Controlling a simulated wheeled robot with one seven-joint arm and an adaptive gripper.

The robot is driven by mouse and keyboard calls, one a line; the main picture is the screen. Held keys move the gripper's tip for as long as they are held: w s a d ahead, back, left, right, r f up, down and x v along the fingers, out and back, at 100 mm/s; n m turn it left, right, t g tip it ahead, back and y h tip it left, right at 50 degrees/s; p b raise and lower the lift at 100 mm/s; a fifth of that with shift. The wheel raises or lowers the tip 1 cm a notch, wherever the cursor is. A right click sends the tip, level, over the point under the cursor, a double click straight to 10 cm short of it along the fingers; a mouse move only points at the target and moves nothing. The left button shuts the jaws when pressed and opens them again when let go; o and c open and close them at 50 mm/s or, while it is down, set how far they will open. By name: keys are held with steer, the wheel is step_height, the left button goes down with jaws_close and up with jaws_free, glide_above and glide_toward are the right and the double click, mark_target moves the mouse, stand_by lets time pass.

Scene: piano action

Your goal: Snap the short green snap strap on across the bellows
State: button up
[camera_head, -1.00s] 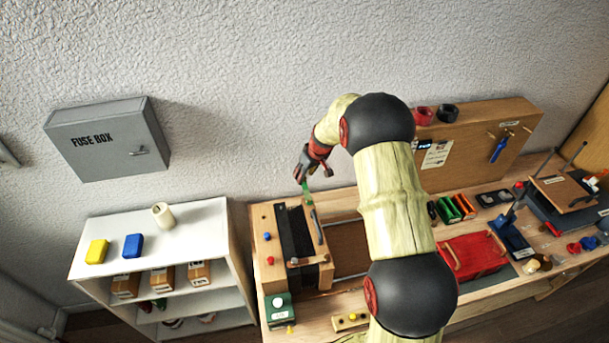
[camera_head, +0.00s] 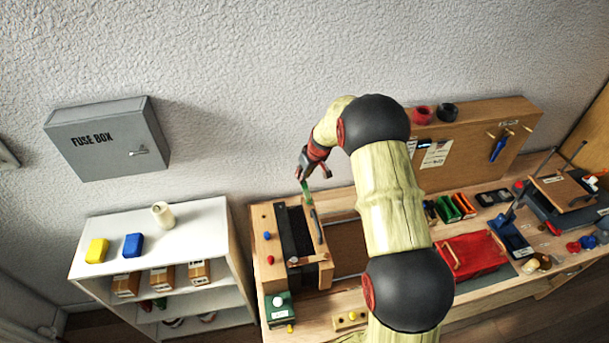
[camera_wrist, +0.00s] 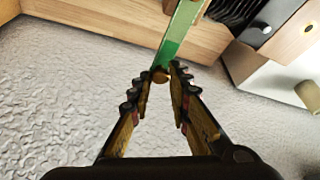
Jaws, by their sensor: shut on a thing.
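My gripper (camera_head: 305,172) is at the back end of the accordion-like box in the head view. It is shut on one end of the green strap (camera_wrist: 180,38), which extends away from the fingertips in the wrist view. The strap also shows as a small green piece (camera_head: 307,192) in the head view. The black pleated bellows (camera_head: 293,232) lies between wooden end blocks on the bench. In the wrist view a corner of the bellows (camera_wrist: 236,10) shows at the top. My gripper (camera_wrist: 163,78) hides the strap's held end. I cannot tell whether the strap touches the bellows.
A white shelf (camera_head: 200,226) with yellow and blue blocks stands left of the bench. A green box (camera_head: 278,308) sits at the front left of the bench. A red toolbox (camera_head: 472,257) and colored holders lie to the right. The wall is close behind my gripper.

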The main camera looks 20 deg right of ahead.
jaws_close()
steer(key=shift+b, duration=0.35)
steer(key=b, duration=0.1)
steer(key=a+n+b, duration=0.1)
steer(key=shift+w+f+y+b, duration=0.2)
steer(key=shift+y+b, duration=0.1)
steer(key=shift+b, duration=0.1)
steer(key=s+a+n+g+y+b, duration=0.1)
steer(key=s+a+n+b, duration=0.1)
steer(key=a+n+b, duration=0.1)
steer(key=s+a+n+g+y+b, duration=0.1)
steer(key=a+n+g+b, duration=0.1)
steer(key=n, duration=0.5)
steer(key=s+a+n+g+y+b, duration=0.1)
steer(key=s+a+n+b, duration=0.1)
steer(key=a+n+b, duration=0.2)
steer(key=shift+s+a+r+n+g+b, duration=0.2)
steer(key=shift+s+a+n+g+b, duration=0.3)
steer(key=shift+b, duration=0.85)
steer(key=shift+s+n, duration=0.55)
steer(key=shift+n, duration=0.55)
